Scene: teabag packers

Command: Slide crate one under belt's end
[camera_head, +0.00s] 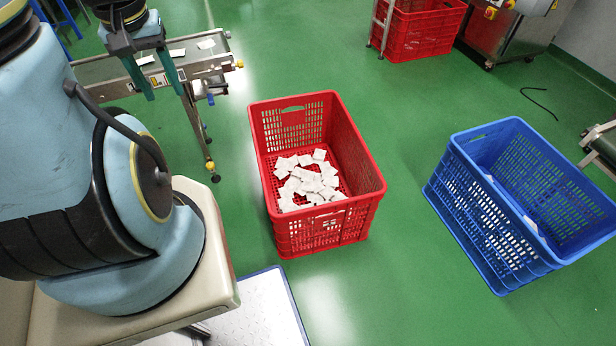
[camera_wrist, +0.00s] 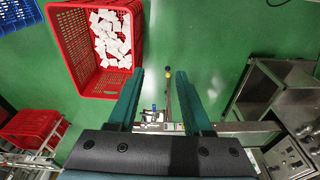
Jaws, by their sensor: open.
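A red crate (camera_head: 320,225) stands on the green floor in the middle of the head view, with several white teabags (camera_head: 308,180) inside. It also shows at the upper left of the wrist view (camera_wrist: 72,45). I cannot tell whether it is crate one. The conveyor belt (camera_head: 160,65) is at the upper left of the head view, with a few teabags on it. Its end is apart from the red crate, with bare floor between. My gripper (camera_head: 150,97) is open and empty above the belt. Its two green fingers (camera_wrist: 155,85) show in the wrist view, with the belt's end below.
A blue crate (camera_head: 500,235) stands at the right, with a few pale items inside. Another red crate (camera_head: 425,30) is at the top beside steel machinery (camera_head: 500,35). A metal plate (camera_head: 262,310) with a blue edge lies near my base. Green floor is clear between the crates.

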